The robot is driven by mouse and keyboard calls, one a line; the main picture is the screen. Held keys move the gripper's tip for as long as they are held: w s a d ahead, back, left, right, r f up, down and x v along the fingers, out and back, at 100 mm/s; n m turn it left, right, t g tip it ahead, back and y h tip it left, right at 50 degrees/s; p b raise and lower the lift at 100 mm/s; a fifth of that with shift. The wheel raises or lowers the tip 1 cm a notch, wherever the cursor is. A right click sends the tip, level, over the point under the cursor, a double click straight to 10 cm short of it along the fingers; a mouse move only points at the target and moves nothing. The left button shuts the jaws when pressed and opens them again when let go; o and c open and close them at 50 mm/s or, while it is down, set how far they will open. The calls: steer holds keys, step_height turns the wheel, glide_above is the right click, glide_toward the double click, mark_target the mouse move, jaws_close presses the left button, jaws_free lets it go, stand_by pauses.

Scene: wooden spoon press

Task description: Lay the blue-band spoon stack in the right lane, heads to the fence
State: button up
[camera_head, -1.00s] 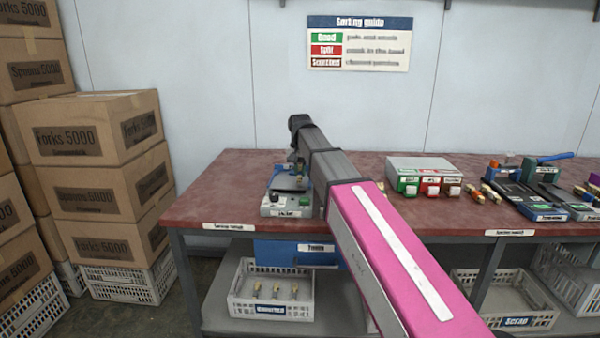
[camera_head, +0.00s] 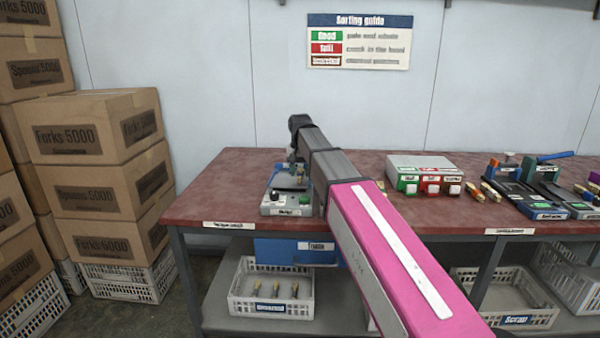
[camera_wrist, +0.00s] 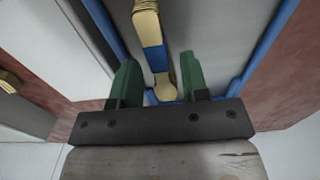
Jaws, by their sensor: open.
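In the wrist view, a pale wooden spoon stack with a blue band (camera_wrist: 153,58) lies lengthwise in a grey lane (camera_wrist: 186,22) with blue edges. My gripper (camera_wrist: 159,78) is open, its two green fingers on either side of the stack's near end. Gaps show between the fingers and the wood. Which end carries the heads is unclear. In the head view, my gripper (camera_head: 296,166) is small, over the blue-edged press fixture (camera_head: 289,181) at the table's left part. My arm covers part of the fixture, and the stack cannot be made out there.
A grey control box (camera_head: 287,207) stands at the fixture's front. Another wooden piece (camera_wrist: 9,80) shows at the wrist view's left edge. Bare red tabletop (camera_head: 225,190) lies left of the fixture.

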mark_target(300, 173)
step_height(300, 173, up, 12)
steer(key=shift+r, duration=0.2)
